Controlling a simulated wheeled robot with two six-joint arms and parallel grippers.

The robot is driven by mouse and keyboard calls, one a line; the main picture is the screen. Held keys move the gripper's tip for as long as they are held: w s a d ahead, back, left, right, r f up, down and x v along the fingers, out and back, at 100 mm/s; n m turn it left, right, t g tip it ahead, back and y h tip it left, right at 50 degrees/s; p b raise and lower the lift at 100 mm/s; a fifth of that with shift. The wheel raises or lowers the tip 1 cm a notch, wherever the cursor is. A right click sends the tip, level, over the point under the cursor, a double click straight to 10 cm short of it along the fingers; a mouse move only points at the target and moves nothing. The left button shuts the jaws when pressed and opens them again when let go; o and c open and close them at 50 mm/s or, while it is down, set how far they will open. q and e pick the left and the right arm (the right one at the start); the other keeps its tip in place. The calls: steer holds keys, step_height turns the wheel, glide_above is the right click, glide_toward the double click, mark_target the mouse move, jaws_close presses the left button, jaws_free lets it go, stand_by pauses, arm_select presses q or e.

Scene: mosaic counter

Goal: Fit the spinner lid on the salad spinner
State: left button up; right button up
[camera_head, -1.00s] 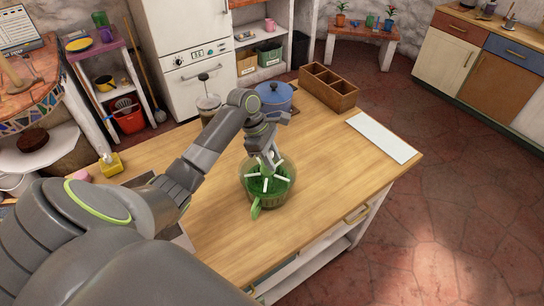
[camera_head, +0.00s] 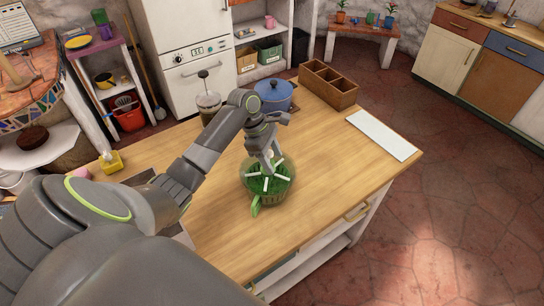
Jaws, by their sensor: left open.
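The salad spinner (camera_head: 268,194) is a rounded, partly clear bowl with green inside, standing on the wooden counter. The spinner lid (camera_head: 266,177), green with white spokes, lies over the top of the bowl; I cannot tell whether it is fully seated. A green handle (camera_head: 255,206) sticks out at the front. My left gripper (camera_head: 271,158) is just above the lid's centre, pointing down with its fingers apart. Its arm comes in from the left and hides part of the far side. My right gripper is not in view.
A blue pot (camera_head: 273,96) and a French press (camera_head: 208,107) stand behind the arm. A wooden divided box (camera_head: 328,86) and a white board (camera_head: 382,136) lie toward the back right. A yellow sponge holder (camera_head: 110,162) is at the left. The counter right of the spinner is clear.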

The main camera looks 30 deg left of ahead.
arm_select(q)
steer(key=b+v, duration=0.3)
steer(key=v, duration=1.4)
steer(key=shift+a+b, duration=0.25)
steer(key=shift+b, duration=0.05)
